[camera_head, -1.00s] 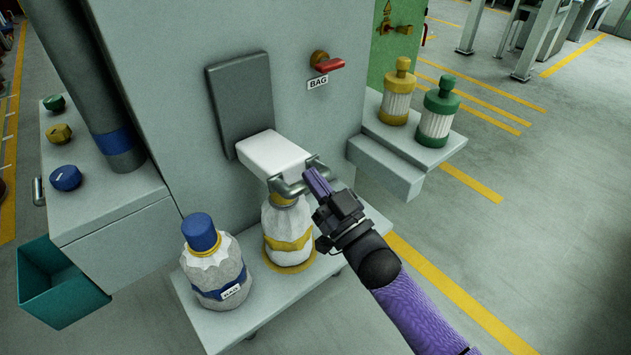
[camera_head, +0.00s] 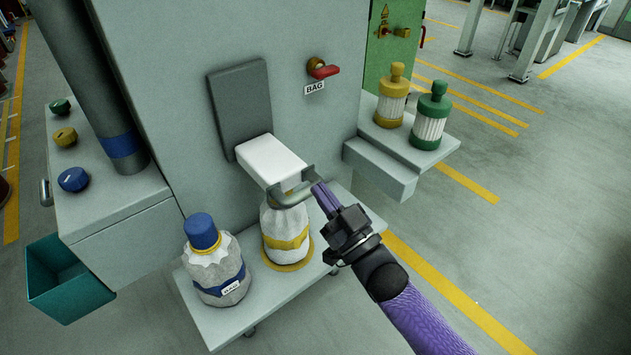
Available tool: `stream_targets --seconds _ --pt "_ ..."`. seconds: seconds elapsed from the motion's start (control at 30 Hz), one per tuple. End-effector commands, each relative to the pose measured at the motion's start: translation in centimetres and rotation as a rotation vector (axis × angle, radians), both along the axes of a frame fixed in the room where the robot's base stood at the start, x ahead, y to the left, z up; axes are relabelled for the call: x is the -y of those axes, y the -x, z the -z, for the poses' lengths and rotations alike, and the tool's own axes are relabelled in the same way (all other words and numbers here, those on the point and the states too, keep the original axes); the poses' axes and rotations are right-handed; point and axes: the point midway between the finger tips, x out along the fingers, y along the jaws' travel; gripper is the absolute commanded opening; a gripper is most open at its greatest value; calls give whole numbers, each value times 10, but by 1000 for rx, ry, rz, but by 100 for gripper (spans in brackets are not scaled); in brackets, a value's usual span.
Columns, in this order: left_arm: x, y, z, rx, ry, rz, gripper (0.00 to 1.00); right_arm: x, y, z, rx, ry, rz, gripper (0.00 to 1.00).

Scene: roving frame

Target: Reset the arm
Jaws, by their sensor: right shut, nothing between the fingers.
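My right gripper (camera_head: 322,196) has purple fingers and a black body. It is shut and empty, just right of the grey metal handle (camera_head: 290,196) under the white block (camera_head: 271,160). I cannot tell whether the fingertips touch the handle. My purple right arm comes in from the lower right. Below the handle stands a whitish bottle with a yellow band (camera_head: 284,238), its top partly hidden. My left gripper is not in view.
A blue-capped bottle (camera_head: 216,262) stands on the same low shelf. Yellow and green bottles (camera_head: 431,117) stand on the right shelf. A teal bin (camera_head: 72,292) hangs at left. The floor at right is open.

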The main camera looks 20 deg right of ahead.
Motion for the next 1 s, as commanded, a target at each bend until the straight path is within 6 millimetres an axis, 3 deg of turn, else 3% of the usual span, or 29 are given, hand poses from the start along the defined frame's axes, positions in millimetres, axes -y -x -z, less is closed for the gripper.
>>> stream_targets --seconds 0.1,0.23,0.47,0.57,0.67,0.7,0.77,0.8,0.87,0.9,1.0 --pt "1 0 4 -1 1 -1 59 10 28 23 -6 1 1 0" --pt "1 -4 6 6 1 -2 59 17 48 35 -2 0 0 0" --pt "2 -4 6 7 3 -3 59 21 59 41 -1 0 1 0" --pt "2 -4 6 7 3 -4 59 24 58 64 -83 18 29 0" --pt "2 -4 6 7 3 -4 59 31 68 140 -351 83 105 0" --pt "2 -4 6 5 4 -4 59 35 80 181 -494 122 138 0" --pt "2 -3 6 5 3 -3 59 39 109 240 -715 186 174 0" --pt "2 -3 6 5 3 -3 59 40 134 275 -859 229 189 0" --pt "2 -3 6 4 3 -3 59 41 179 322 -1070 295 198 0" --pt "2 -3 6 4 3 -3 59 41 212 348 -1205 340 198 0" --pt "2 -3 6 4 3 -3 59 39 293 391 -1501 439 172 0"
